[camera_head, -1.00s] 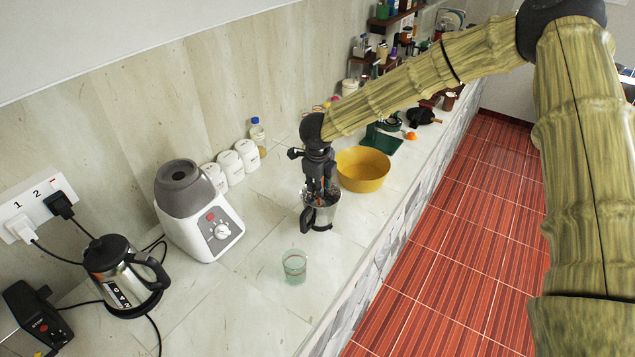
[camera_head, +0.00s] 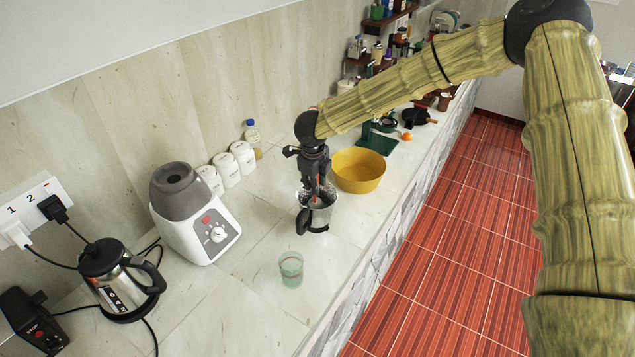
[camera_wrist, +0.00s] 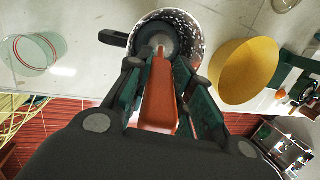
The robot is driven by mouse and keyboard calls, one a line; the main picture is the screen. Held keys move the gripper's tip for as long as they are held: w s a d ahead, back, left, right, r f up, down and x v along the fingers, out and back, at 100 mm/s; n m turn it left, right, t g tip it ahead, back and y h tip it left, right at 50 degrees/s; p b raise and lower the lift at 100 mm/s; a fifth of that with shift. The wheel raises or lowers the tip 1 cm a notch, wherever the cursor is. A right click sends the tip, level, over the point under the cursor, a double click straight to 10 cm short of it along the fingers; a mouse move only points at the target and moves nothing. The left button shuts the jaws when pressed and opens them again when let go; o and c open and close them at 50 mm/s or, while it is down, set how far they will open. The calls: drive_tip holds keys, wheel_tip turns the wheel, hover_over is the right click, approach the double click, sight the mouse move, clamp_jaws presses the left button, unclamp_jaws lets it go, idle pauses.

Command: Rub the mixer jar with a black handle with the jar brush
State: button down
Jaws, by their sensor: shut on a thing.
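The mixer jar (camera_head: 319,218) stands upright on the counter below my gripper, its black handle (camera_head: 303,221) toward the front left. It also shows in the wrist view (camera_wrist: 189,24), where its open mouth and speckled inside are visible. My gripper (camera_head: 314,177) points down over the jar, shut on the orange-red handle of the jar brush (camera_wrist: 158,100). In the wrist view my gripper's fingers (camera_wrist: 160,95) sit on both sides of that handle. The handle reaches down to the jar's mouth. The brush head is hard to make out; a round grey shape shows inside the jar.
A yellow bowl (camera_head: 358,170) stands close behind the jar to the right. A glass (camera_head: 291,269) stands in front. The white mixer base (camera_head: 202,238) and a kettle (camera_head: 112,275) are at the left. The counter's edge drops to the red floor at right.

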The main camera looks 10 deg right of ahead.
drive_tip(key=shift+s+a+r, duration=0.1)
drive_tip(key=shift+s+a, duration=0.25)
drive_tip(key=shift+s, duration=0.05)
drive_tip(key=shift+s+d, duration=0.2)
drive_tip(key=shift+s, duration=0.2)
drive_tip(key=shift+w+d, duration=0.65)
drive_tip(key=shift+s+a+r, duration=0.1)
drive_tip(key=shift+s+a, duration=0.2)
drive_tip(key=shift+a, duration=0.1)
